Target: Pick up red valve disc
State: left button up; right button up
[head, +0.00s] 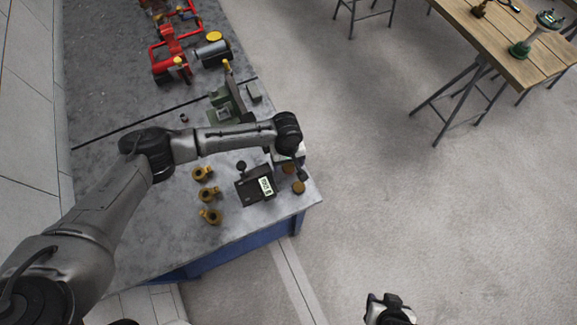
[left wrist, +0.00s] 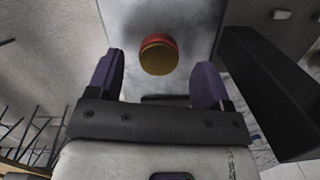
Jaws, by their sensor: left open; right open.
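A round disc (left wrist: 158,54) with a red rim and a gold-brown face shows in the left wrist view, on the grey bench top. My left gripper (left wrist: 158,80) is open, with one purple finger to each side of the disc's line; the disc appears beyond the fingertips and not held. In the head view my left gripper (head: 301,170) hangs over the bench's near right corner. Two small brownish discs lie beside it, one nearer the corner (head: 299,188) and one partly covered (head: 288,169); I cannot tell which is the red-rimmed one. My right gripper (head: 388,308) is open and empty over the floor.
A dark box with a display (head: 256,186) stands left of the left gripper. Several brass fittings (head: 207,194) lie further left. A green vise-like fixture (head: 224,105) and red pump parts (head: 170,55) are farther back. A wooden table (head: 490,35) stands far right.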

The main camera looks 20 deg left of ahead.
pick_arm(q)
jog(key=shift+d+f, duration=0.1)
jog(key=shift+f, duration=0.8)
jog(key=shift+c, duration=0.4)
jog(key=c, duration=1.1)
